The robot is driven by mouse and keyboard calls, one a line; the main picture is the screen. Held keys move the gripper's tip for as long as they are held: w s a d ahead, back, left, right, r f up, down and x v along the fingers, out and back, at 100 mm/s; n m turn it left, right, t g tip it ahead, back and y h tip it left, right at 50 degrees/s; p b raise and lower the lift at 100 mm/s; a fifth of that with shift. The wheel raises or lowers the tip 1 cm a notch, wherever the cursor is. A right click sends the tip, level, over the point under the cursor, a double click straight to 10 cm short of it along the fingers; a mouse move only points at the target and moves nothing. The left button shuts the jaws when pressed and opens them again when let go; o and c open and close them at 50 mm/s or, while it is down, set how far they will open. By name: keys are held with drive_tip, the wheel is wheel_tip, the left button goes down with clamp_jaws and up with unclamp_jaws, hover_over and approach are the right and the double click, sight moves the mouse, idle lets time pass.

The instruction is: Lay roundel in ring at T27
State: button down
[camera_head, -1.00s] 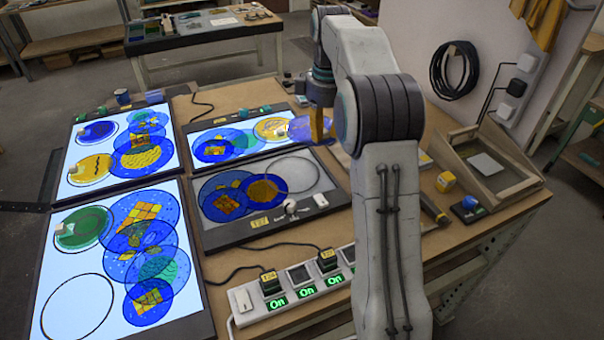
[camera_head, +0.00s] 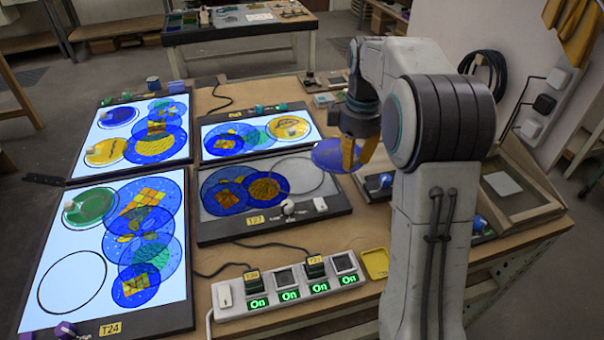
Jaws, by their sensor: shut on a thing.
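The T27 panel (camera_head: 222,236) is a dark-framed grey light table at the middle, dimmer than the panels around it. Its label (camera_head: 255,219) is on the front edge. An empty dark ring outline (camera_head: 276,181) lies on its right half, and overlapping blue roundels with yellow patterns (camera_head: 226,196) lie on its left half. My gripper (camera_head: 350,158) is shut on a blue roundel (camera_head: 327,153), which is tilted and held above the panel's far right corner, close to the ring. The roundel's right part is hidden by the yellow fingers.
Lit panels with roundels lie left (camera_head: 120,245) and behind (camera_head: 260,134). A power strip (camera_head: 290,290) with green "On" displays lies in front of T27, beside a yellow tray (camera_head: 375,263). A knob (camera_head: 287,207) and white block (camera_head: 320,204) sit on T27's front edge.

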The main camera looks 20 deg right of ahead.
drive_tip(key=p, duration=0.4)
hover_over(308, 183)
wheel_tip(308, 183, down, 7)
drive_tip(key=shift+r, duration=0.15)
drive_tip(key=shift+f+p, duration=0.3)
drive_tip(key=shift+f, duration=1.75)
drive_tip(key=c, duration=1.1)
unclamp_jaws()
drive_tip(key=shift+c, duration=0.2)
